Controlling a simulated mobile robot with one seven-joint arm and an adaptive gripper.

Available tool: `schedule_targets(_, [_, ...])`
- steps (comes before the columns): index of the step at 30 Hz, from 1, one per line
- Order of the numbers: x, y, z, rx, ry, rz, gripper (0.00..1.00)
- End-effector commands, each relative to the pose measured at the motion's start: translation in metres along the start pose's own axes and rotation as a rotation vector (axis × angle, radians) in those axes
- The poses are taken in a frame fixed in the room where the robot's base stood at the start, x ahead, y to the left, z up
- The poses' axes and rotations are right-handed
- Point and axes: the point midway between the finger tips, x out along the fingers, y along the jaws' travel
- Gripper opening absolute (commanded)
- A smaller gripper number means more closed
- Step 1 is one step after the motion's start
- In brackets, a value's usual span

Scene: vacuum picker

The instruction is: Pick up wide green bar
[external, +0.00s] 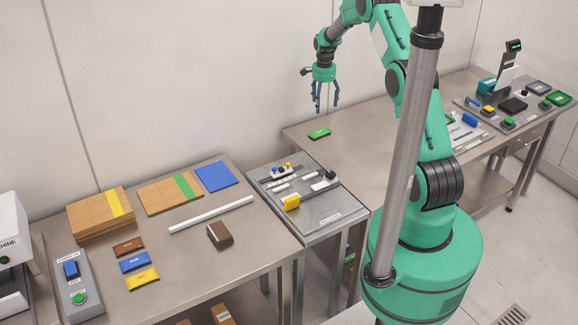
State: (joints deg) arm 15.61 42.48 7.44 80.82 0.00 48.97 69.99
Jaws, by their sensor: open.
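A small flat green bar (319,133) lies on the bare left part of the right-hand metal table (345,152). My gripper (325,104) hangs in the air above the bar, its fingers pointing down. The fingers are apart and empty, with a visible gap between them and the bar. Other green items also show: a green block (558,98) at the far right, and a partly hidden green piece (448,117) behind the column.
The left table carries cardboard boxes (100,210), a blue panel (217,176), a white rod (211,213) and small coloured packets. Devices crowd the right table's far end.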

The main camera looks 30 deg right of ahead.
Motion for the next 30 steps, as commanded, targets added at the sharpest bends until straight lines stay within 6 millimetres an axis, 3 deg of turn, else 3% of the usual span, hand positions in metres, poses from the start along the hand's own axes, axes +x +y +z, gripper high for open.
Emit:
schedule_targets(17, [0.012, -0.001, -0.003, 0.016, -0.002, 0.005, 0.78])
schedule_targets(23, [0.032, 0.000, -0.003, 0.015, -0.003, 0.007, 0.78])
schedule_targets(30, [0.068, 0.000, -0.003, 0.015, -0.003, 0.007, 0.78])
